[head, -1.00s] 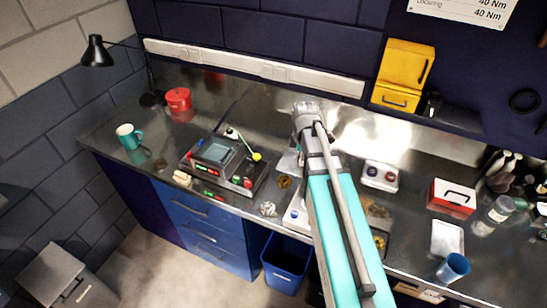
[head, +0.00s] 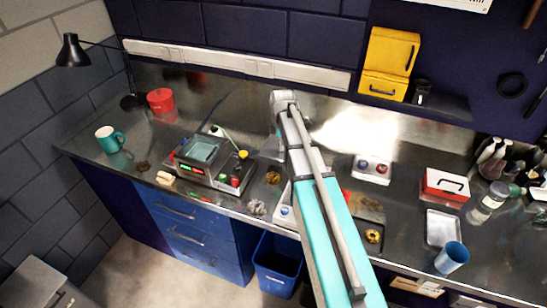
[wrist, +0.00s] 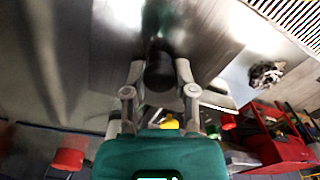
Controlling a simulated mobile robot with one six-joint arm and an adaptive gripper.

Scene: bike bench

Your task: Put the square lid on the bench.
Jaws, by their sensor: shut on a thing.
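In the wrist view my gripper (wrist: 160,75) is shut on a black knob (wrist: 159,62). The knob appears to belong to a brushed-metal plate (wrist: 120,45) that fills the upper middle, seemingly the square lid; its outline is partly blurred. In the head view a grey patch beside my arm, likely this lid (head: 271,149), shows over the middle of the bench (head: 335,165). My arm hides the fingers and most of the lid there. I cannot tell whether the lid touches the bench.
Left of my arm are an instrument box (head: 209,160), a teal mug (head: 109,139) and a red canister (head: 160,102). A blue bin (head: 278,265) stands below.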

